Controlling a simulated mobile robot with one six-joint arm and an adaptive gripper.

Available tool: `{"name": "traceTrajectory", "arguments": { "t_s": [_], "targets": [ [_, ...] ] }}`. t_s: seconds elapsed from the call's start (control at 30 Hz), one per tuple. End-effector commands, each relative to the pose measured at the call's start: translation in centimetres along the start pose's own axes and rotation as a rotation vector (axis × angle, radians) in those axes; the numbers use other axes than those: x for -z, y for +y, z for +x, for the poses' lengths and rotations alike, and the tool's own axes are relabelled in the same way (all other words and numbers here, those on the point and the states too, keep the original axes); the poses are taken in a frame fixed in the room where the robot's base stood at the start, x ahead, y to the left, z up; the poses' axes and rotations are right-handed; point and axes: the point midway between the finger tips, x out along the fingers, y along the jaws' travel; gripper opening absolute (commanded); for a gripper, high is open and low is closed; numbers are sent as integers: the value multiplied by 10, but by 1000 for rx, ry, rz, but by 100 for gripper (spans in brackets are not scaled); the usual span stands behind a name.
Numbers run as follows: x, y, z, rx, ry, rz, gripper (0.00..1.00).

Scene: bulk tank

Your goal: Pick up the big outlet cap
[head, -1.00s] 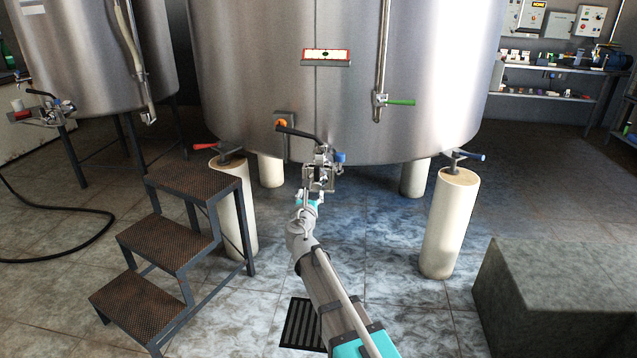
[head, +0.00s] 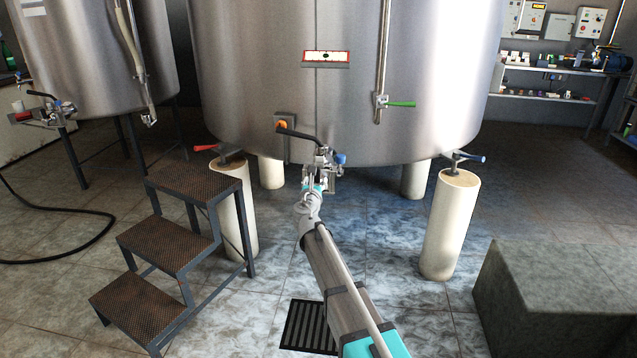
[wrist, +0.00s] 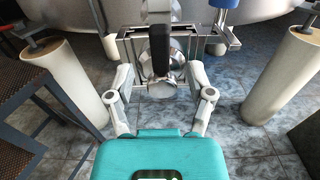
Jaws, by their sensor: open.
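The tank's outlet valve (head: 322,158) with a black lever (head: 295,134) sits at the lower front of the big steel tank. In the wrist view, a round shiny metal piece, which looks like the big outlet cap (wrist: 158,86), sits below the black lever end (wrist: 161,42). My gripper (wrist: 161,78) is open, with one finger on each side of this piece. Whether either finger touches it, I cannot tell. In the head view my gripper (head: 315,189) is just below the valve and hides the cap.
A metal frame (wrist: 125,52) surrounds the outlet in the wrist view. Brown steps (head: 180,245) stand to the left, and pale tank legs (head: 452,225) stand on both sides. A grey block (head: 545,300) is at the lower right. A floor grate (head: 308,325) lies beside my arm.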

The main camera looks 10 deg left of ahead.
Motion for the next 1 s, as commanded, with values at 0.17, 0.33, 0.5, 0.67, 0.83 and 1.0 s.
{"name": "traceTrajectory", "arguments": {
  "t_s": [0.17,0.33,0.5,0.67,0.83,1.0],
  "targets": [
    [0,0,0,0,0,0,69],
    [0,0,1,0,0,0,69],
    [1,0,12,0,0,0,69],
    [2,1,31,1,0,0,69],
    [2,0,48,1,0,0,69],
    [2,-1,53,0,0,0,69]
  ]
}}
